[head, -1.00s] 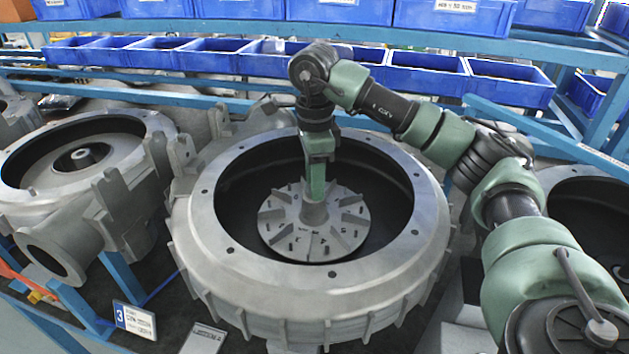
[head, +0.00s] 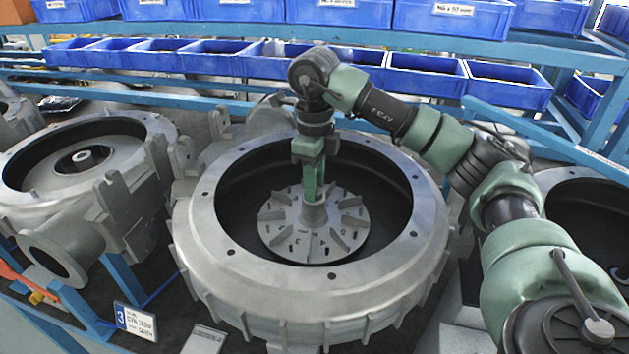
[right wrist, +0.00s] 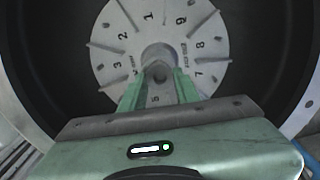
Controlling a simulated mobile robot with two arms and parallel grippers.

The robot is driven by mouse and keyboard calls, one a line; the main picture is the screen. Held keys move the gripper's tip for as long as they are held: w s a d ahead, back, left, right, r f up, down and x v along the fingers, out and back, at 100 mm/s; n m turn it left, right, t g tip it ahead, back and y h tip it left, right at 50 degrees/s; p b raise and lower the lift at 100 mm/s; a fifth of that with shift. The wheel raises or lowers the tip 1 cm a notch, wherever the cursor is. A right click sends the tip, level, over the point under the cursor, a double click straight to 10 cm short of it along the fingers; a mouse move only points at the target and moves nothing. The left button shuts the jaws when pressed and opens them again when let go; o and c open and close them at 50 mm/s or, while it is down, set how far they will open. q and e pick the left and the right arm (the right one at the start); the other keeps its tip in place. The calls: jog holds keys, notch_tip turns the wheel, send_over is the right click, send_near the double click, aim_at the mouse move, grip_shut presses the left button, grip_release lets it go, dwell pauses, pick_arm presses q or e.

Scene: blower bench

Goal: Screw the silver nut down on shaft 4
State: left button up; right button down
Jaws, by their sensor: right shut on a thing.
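My right gripper (head: 313,194) reaches straight down into the middle blower housing, its fingertips at the top of the hub (head: 314,215) at the centre of the grey numbered impeller (head: 275,229). In the right wrist view its two green fingers (right wrist: 160,88) are shut on a small grey piece (right wrist: 159,71), which I take to be the silver nut, over the hub. The fingers hide most of it, and the shaft under it is hidden too. I cannot tell how far down the nut sits. My left gripper is not in view.
The wide housing rim (head: 210,250) surrounds the gripper, with dark free room between wall and impeller. Another housing (head: 35,190) stands at the left beside a placard marked 3 (head: 135,320). A further one is at the right edge. Blue bins (head: 425,75) line the back shelf.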

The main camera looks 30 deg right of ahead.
jog(key=m, duration=0.4)
jog(key=shift+w+d+r+m, duration=0.1)
jog(key=shift+w+r+m, duration=0.05)
jog(key=shift+m, duration=0.25)
jog(key=m+p, duration=0.1)
jog(key=m, duration=0.8)
jog(key=shift+p, duration=0.3)
jog(key=m, duration=0.4)
jog(key=shift+m+p, duration=0.3)
jog(key=c, duration=1.3)
grip_release()
jog(key=shift+c, duration=0.2)
jog(key=shift+d, duration=0.15)
